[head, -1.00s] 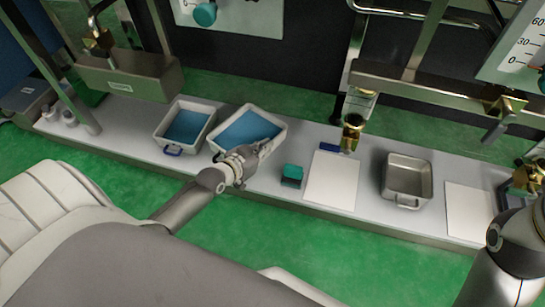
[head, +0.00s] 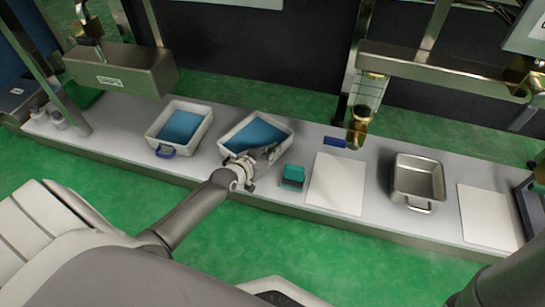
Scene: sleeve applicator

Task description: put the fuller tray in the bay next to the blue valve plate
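Two pale trays holding blue contents stand on the bench: a left tray (head: 152,138) with a blue front handle, and a second tray (head: 227,133), turned at an angle, to its right. Blue covers most of both floors; I cannot tell firmly which is fuller. My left gripper (head: 267,154) is at the second tray's front right edge, its fingers overlapping the rim. Whether they are closed on it is unclear. A small blue plate (head: 335,142) lies by the brass valve (head: 357,128), behind a white rectangular pad (head: 337,184). My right gripper is out of view.
A teal block (head: 293,176) stands between the second tray and the white pad. An empty metal tray (head: 418,182) stands right of that pad, with another white pad (head: 489,216) farther right. Metal frames and a grey box (head: 120,70) overhang the bench's back.

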